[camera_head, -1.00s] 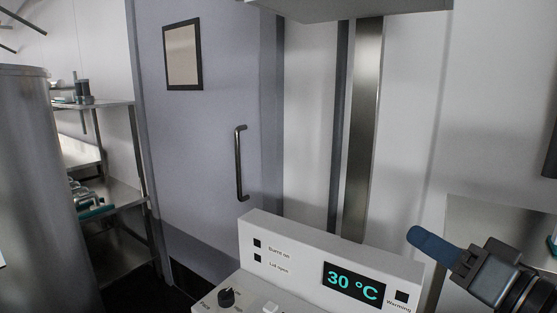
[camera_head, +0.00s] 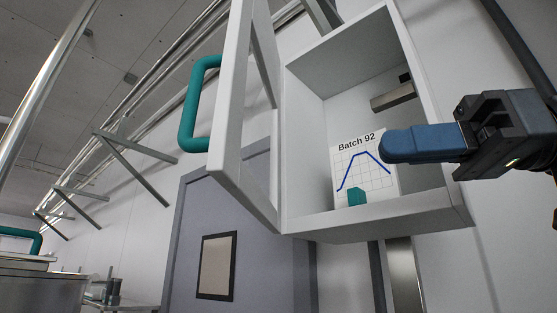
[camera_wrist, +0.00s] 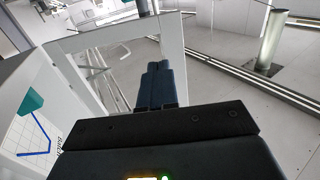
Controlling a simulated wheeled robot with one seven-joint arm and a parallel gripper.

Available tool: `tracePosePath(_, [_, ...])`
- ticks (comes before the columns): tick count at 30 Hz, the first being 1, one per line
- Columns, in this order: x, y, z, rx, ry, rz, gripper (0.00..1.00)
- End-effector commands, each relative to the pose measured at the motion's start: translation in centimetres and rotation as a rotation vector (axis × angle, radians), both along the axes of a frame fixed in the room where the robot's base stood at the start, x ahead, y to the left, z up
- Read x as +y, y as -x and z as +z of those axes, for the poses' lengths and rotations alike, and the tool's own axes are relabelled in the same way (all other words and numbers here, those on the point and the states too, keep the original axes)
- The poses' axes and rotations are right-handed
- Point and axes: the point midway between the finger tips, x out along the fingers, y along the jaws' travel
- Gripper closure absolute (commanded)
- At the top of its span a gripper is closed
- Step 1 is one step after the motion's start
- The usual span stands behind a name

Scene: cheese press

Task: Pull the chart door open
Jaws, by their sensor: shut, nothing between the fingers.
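The chart door (camera_head: 233,95) is a white-framed door with a teal handle (camera_head: 193,105). It stands wide open to the left of the white chart cabinet (camera_head: 384,229). Inside the cabinet a chart (camera_head: 366,178) headed "Batch 92" with a blue line leans upright, and a small teal block (camera_head: 356,197) is in front of it. My gripper (camera_head: 392,146) has blue fingers that are shut and empty. It is in front of the cabinet's opening at the right, apart from the door handle. In the wrist view the fingers (camera_wrist: 153,88) point toward the door frame (camera_wrist: 88,100), and the chart shows at the left edge.
A grey room door (camera_head: 190,240) with a framed panel (camera_head: 216,266) is below and behind. Metal pipes and wall brackets (camera_head: 137,159) run along the upper left. A steel vessel (camera_head: 40,290) stands at lower left.

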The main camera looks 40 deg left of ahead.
Motion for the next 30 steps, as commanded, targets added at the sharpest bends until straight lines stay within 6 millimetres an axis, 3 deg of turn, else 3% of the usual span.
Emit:
tracePosePath(7, [1.9,1.3,0.4,-0.008,0.003,0.010,1.00])
tracePosePath(21, [9.8,5.2,0.5,-0.007,0.002,0.008,1.00])
tracePosePath(30, [12.3,6.4,0.3,-0.005,0.002,0.007,1.00])
